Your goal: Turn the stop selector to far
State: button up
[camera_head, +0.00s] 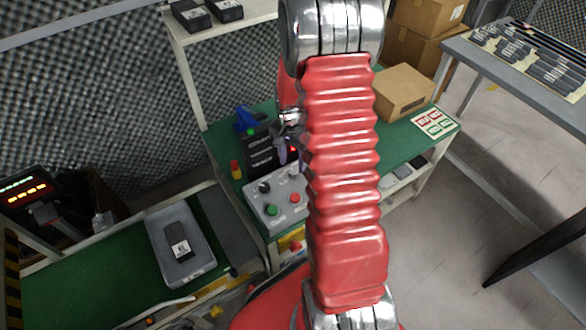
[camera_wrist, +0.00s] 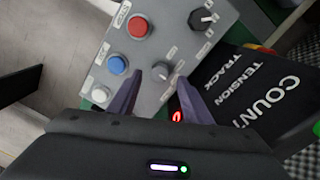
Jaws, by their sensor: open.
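A light grey control panel (camera_wrist: 182,38) carries two dark selector knobs. One black knob (camera_wrist: 203,18) with a pale pointer mark is near its upper right corner in the wrist view. A smaller grey knob (camera_wrist: 162,68) sits between my fingertips; the small labels are too blurred to tell which is the stop selector. My gripper (camera_wrist: 158,79) is open, with one purple finger on either side of the grey knob; I cannot tell whether they touch it. In the head view the panel (camera_head: 255,205) stands on the green bench, and my arm hides its right part and most of my gripper (camera_head: 288,154).
The panel also has a red button (camera_wrist: 138,28), a blue button (camera_wrist: 117,65) and a white button (camera_wrist: 98,95). A black box (camera_wrist: 255,85) lettered COUNT, TENSION and TRACK stands close beside it. A cardboard box (camera_head: 403,92) and a grey tray (camera_head: 158,240) are farther off.

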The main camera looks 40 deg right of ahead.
aim_at(293, 171)
jog(key=shift+f, duration=2.1)
jog(key=shift+c, duration=0.6)
jog(key=c, duration=0.9)
jog(key=shift+c, duration=0.2)
